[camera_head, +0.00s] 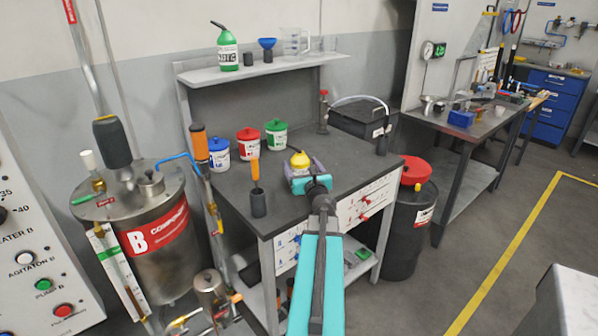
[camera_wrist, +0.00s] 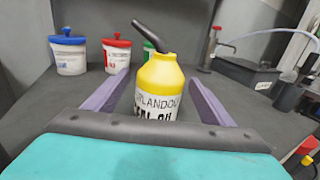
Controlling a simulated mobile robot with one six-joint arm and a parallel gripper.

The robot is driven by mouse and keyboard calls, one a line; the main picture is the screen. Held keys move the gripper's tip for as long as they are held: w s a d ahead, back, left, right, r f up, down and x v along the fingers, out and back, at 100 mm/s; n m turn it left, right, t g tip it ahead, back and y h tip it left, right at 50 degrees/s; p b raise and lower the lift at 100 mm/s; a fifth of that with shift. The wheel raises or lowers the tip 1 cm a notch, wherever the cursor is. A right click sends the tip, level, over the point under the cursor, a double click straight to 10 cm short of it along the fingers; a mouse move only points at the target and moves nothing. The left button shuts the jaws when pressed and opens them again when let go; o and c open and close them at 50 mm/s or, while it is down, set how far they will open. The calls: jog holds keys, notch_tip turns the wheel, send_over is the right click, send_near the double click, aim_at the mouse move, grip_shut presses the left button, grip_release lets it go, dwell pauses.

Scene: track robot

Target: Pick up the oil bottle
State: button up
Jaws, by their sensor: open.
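A yellow-topped oil bottle with a white label and a black angled spout (camera_wrist: 161,72) stands upright on the grey table in the wrist view. In the head view only its yellow top (camera_head: 299,160) shows; my gripper hides the rest. My gripper (camera_wrist: 159,78) is open, with one purple finger on each side of the bottle. A gap shows between the fingers and the bottle. The teal body of my gripper (camera_head: 312,184) comes over the table's front edge in the head view. The bottle's lower part is hidden behind the palm.
Blue (camera_head: 219,154), red (camera_head: 248,145) and green-lidded (camera_head: 277,134) tubs stand behind on the left. A dark cup with an orange-handled tool (camera_head: 258,203) is left of my gripper. A dark box (camera_head: 357,119) is back right. A green bottle (camera_head: 227,52) stands on the shelf.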

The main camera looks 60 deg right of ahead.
jog(key=shift+x, duration=0.9)
jog(key=c, duration=1.5)
jog(key=shift+r, duration=0.15)
